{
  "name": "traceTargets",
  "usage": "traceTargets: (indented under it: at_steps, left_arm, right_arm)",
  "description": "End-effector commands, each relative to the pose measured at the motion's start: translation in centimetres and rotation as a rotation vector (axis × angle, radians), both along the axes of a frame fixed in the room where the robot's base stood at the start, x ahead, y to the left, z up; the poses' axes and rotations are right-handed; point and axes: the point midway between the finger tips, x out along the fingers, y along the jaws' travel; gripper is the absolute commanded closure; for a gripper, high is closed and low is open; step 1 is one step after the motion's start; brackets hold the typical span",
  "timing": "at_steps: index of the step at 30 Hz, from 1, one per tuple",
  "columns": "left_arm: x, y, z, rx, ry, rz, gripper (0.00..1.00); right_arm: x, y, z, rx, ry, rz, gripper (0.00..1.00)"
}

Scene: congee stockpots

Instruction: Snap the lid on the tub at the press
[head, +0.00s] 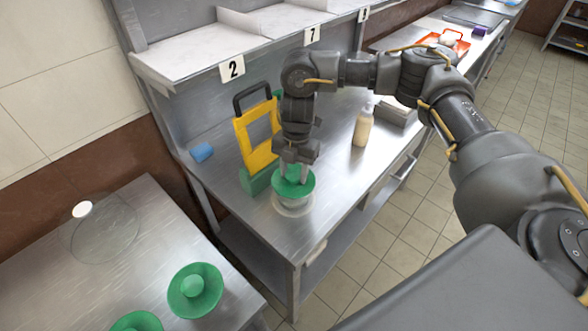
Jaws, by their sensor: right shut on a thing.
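A green round lid (305,188) sits over a pale, see-through tub (293,209) near the front edge of the steel counter. The tub's lower wall shows below the lid. I cannot tell whether the lid rests on the rim or is snapped down. My right gripper (294,175) points down from above and is shut on the lid's middle; its fingers hide the knob. A yellow frame with a black handle (243,140), apparently the press, stands on a green block (254,182) just left of and behind the tub. My left gripper is out of view.
A cream bottle (362,127) stands on the counter to the right, and a blue block (202,152) lies at the left. Two other green lids (182,294) and a clear round vessel (112,235) are on the left table. A shelf (250,35) overhangs the counter's back.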

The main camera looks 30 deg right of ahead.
Motion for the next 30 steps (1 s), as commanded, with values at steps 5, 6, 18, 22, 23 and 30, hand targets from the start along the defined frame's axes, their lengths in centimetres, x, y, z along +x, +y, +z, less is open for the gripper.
traceTargets:
  at_steps: [5,6,18,22,23,30]
  left_arm:
    - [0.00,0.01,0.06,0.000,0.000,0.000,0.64]
    - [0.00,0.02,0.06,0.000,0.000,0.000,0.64]
    - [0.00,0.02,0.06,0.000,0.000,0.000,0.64]
    - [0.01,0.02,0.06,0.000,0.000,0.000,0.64]
    - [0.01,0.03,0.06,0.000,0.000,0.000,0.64]
    - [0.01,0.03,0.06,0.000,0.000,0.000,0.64]
  right_arm:
    - [0.02,0.01,-0.01,0.000,0.000,0.000,0.80]
    - [0.01,0.00,-0.01,0.000,0.000,0.000,0.80]
    - [0.00,0.00,-0.02,0.000,0.000,0.000,0.33]
    - [0.00,0.00,-0.02,0.000,0.000,0.000,0.33]
    - [0.00,0.00,-0.02,0.000,0.000,0.000,0.33]
    - [0.00,-0.01,-0.02,0.000,0.000,0.000,0.11]
